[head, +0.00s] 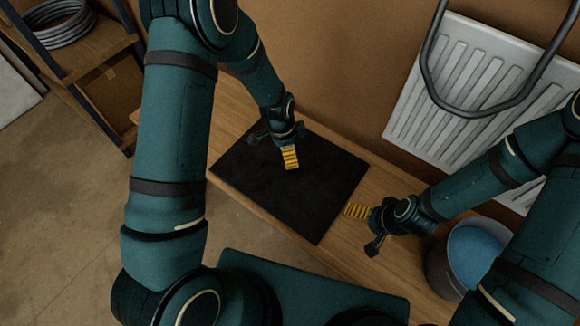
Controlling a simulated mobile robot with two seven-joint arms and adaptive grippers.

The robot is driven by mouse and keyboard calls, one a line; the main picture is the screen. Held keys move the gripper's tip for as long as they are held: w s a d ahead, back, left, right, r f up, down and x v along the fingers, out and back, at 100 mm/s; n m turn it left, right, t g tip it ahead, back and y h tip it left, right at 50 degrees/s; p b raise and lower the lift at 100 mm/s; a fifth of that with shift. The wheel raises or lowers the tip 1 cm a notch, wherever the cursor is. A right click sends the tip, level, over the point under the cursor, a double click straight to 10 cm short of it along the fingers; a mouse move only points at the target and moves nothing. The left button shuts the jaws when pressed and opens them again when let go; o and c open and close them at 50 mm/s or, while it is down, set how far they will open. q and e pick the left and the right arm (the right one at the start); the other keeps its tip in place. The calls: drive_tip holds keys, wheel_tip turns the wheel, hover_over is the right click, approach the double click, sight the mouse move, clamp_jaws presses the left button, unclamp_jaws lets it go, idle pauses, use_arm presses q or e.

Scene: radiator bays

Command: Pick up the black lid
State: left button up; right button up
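A flat, square, matt black sheet (285,205) lies on the wooden bench. It is the only flat black thing I see, and I cannot tell whether it is the black lid or a mat. My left gripper (290,160) is over the sheet's upper part, its yellow ribbed fingertips pointing down the picture. I cannot tell its height above the sheet. My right gripper (357,211) is beside the sheet's right edge, its yellow fingertips pointing left. Neither gripper visibly holds anything. The gap between the fingers cannot be made out on either.
A dark bucket (440,270) with a blue inside stands at the lower right, partly behind my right arm. A white radiator (405,125) with a grey bent tube (430,75) is at the upper right. A wooden shelf (95,55) with a coiled hose (62,28) is at the upper left.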

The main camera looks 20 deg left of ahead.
use_arm(q)
drive_tip(key=f, duration=0.4)
drive_tip(key=shift+s+d+f, duration=0.1)
drive_tip(key=shift+s+f, duration=0.25)
drive_tip(key=shift+s, duration=0.05)
drive_tip(key=shift+d+f, duration=0.1)
drive_tip(key=shift+f, duration=0.3)
drive_tip(key=c, duration=1.5)
drive_tip(key=shift+o, duration=0.2)
